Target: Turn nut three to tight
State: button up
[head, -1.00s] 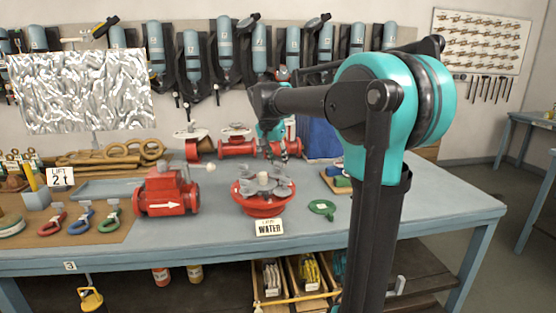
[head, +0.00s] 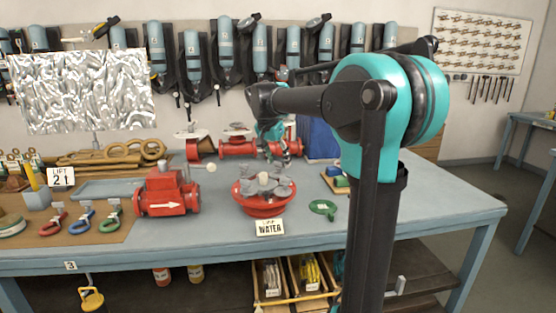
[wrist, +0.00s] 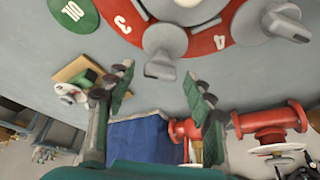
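A red round flange (head: 262,204) with grey wing nuts stands on the bench behind a WATER sign (head: 269,228). In the wrist view, its red rim (wrist: 205,43) carries white numbers, including a 3 and a 4. One grey wing nut (wrist: 163,50) sits between those two numbers, its wing pointing toward my gripper. I cannot tell surely which number belongs to it. My gripper (wrist: 160,76) is open, with its fingers apart on either side of the wing's end; contact is not clear. In the head view my gripper (head: 280,155) is at the flange's far side, small and partly hidden.
A red valve body (head: 167,192) stands left of the flange. A green tag (head: 322,208) lies to its right. Red pipe fittings (head: 238,146) and a blue box (head: 320,138) stand behind. The bench's right front is clear.

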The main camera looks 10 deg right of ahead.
jog(key=v, duration=1.2)
dwell(0.3)
